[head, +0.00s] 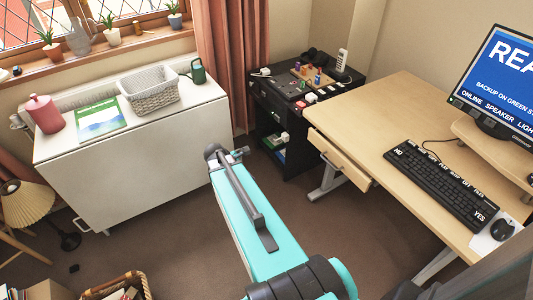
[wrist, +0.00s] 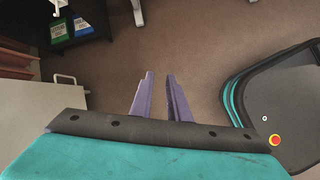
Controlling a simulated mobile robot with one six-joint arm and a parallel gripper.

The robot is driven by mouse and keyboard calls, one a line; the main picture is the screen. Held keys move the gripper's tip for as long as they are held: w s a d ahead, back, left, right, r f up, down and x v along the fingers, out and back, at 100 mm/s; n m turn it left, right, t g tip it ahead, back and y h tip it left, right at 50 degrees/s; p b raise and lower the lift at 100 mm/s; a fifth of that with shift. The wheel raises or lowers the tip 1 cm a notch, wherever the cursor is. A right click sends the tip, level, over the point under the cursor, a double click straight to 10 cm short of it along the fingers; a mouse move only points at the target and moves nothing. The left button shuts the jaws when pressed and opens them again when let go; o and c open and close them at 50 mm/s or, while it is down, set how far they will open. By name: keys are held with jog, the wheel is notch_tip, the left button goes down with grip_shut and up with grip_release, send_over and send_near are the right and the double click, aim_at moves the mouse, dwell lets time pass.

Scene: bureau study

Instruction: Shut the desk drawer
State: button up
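The desk drawer (head: 340,158) is in the head view, under the front left part of the wooden desk (head: 375,110). The drawer cannot be made out in the wrist view.
A white cabinet (head: 140,165) stands at the left. A black shelf unit (head: 270,120) stands in the back corner, left of the desk. A keyboard (head: 440,183) and a monitor (head: 500,75) are on the desk. Brown floor (head: 345,228) lies clear before the drawer.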

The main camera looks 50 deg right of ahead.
jog(key=s+a+f+m+g+y, duration=0.1)
jog(key=s+a+f+m, duration=0.2)
jog(key=s+a+f, duration=0.4)
jog(key=s+a+f+m+g+y, duration=0.1)
jog(key=s+a+f+m, duration=0.3)
jog(key=a, duration=1)
jog(key=s+a+f+m+g+y, duration=0.1)
jog(key=s+a+f+m+y, duration=0.2)
jog(key=s+a+f, duration=0.6)
jog(key=shift+s+a+f+m+g, duration=0.3)
jog(key=shift+a+f+m, duration=0.15)
jog(key=shift+a, duration=0.6)
jog(key=shift+d, duration=0.1)
